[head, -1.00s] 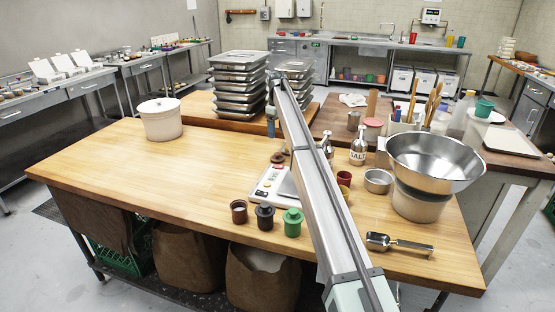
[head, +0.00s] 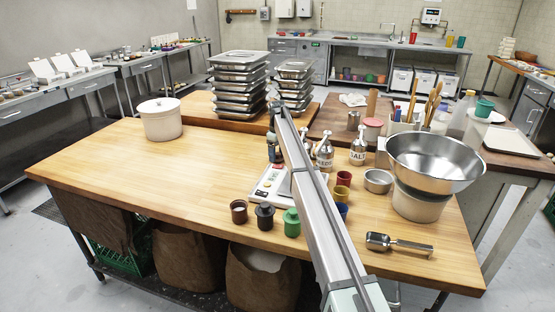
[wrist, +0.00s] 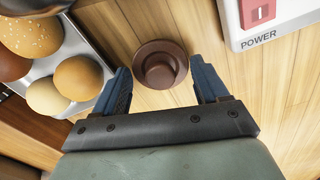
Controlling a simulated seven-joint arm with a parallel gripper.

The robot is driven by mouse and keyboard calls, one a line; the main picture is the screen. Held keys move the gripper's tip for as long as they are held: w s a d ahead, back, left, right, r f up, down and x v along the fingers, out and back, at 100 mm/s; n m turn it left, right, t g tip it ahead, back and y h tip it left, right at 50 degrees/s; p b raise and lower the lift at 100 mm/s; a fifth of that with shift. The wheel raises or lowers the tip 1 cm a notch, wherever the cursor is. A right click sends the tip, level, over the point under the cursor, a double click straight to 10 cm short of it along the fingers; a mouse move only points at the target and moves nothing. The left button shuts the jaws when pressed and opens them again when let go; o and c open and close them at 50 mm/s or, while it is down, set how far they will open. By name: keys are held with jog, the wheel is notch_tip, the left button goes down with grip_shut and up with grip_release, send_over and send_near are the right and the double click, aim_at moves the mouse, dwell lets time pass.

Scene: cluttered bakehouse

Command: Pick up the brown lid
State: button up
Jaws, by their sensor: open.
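The brown lid (wrist: 160,64) is round with a raised knob and lies on the wooden worktop in the wrist view. My gripper (wrist: 159,70) is open, with one blue finger on each side of the lid. No contact between fingers and lid shows. In the head view my gripper (head: 273,150) is low over the worktop behind the scale, and the lid is hidden there. A brown pot (head: 239,211) without a lid stands at the front of the worktop, left of a lidded black pot (head: 265,216) and a lidded green pot (head: 291,222).
The scale (wrist: 268,22) with a red power switch is right of the lid in the wrist view. A metal tray (wrist: 96,52) of buns is at the left. Shakers (head: 358,152) and a steel bowl (head: 435,160) stand to the right. The worktop's left part is clear around a white tub (head: 160,120).

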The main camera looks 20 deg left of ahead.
jog(key=shift+f, duration=0.5)
jog(key=shift+c, duration=0.2)
jog(key=c, duration=0.6)
